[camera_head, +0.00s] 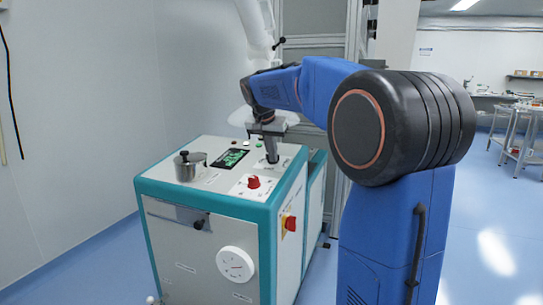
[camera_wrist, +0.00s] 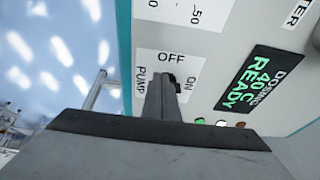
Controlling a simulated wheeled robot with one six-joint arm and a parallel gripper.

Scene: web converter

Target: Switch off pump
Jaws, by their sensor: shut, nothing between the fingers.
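The pump switch (camera_wrist: 174,79) is a small black part on a white label with PUMP, OFF and ON in the wrist view. My gripper's fingers partly hide it, so I cannot tell which mark it points to. My gripper (camera_wrist: 160,82) is shut and empty, with its tips right at the switch; whether they touch it is unclear. In the head view my gripper (camera_head: 271,158) points down at the top panel of the white and teal machine (camera_head: 170,245), behind the red knob (camera_head: 254,182). The switch cannot be made out there.
A green display (camera_wrist: 257,78) reads DOSING 40 C READY. A metal pot (camera_head: 187,168) stands on the machine's top left. A red-and-yellow switch (camera_head: 289,222) and a white dial (camera_head: 236,265) are on its sides. A grey frame stands behind; open blue floor lies at right.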

